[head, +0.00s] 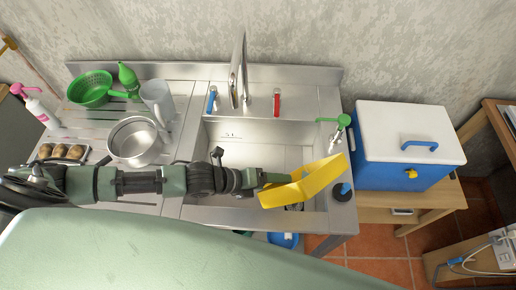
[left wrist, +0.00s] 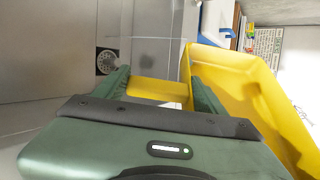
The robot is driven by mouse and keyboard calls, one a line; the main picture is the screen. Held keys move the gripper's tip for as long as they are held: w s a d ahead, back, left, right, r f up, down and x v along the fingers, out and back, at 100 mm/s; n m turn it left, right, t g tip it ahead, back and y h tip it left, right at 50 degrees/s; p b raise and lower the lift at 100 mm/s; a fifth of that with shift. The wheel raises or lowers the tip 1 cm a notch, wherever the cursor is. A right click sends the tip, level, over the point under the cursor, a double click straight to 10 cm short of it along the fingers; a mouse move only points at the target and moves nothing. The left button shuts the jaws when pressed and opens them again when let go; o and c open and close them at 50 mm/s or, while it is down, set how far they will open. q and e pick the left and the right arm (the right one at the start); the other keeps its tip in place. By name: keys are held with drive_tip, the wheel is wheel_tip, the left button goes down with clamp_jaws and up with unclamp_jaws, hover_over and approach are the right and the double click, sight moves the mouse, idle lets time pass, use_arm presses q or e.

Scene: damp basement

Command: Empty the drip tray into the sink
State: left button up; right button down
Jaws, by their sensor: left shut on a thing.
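The yellow drip tray (head: 315,180) is held over the right part of the steel sink (head: 235,152). It looks steeply tilted; I cannot tell whether any liquid is in it. My left gripper (head: 272,179) reaches across the sink from the left and is shut on the tray's near-left edge. In the left wrist view the tray (left wrist: 235,72) rises beside the right finger of my gripper (left wrist: 160,88), with part of it between the fingers. The round drain (left wrist: 106,62) shows in the sink floor there. My right gripper is not in view.
A faucet (head: 239,75) stands behind the sink, between a blue handle (head: 212,99) and a red one (head: 277,102). A steel pot (head: 135,142) stands left. A blue cooler (head: 400,178) stands right.

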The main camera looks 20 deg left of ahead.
idle(0.3)
use_arm(q)
drive_tip(key=shift+w+a+r+n+g+h+b, duration=0.25)
drive_tip(key=shift+n+h+b, duration=0.2)
drive_tip(key=shift+b, duration=0.4)
drive_tip(key=shift+d+f, duration=0.1)
idle(0.3)
drive_tip(key=shift+w+a+n+g+h+b, duration=0.35)
drive_tip(key=shift+w+a+h+b, duration=0.2)
drive_tip(key=shift+b, duration=0.85)
drive_tip(key=shift+w+a+n+g+h, duration=0.3)
drive_tip(key=shift+n+g+h, duration=0.1)
drive_tip(key=shift+n+h, duration=0.15)
drive_tip(key=shift+s+p, duration=0.15)
drive_tip(key=shift+p, duration=0.15)
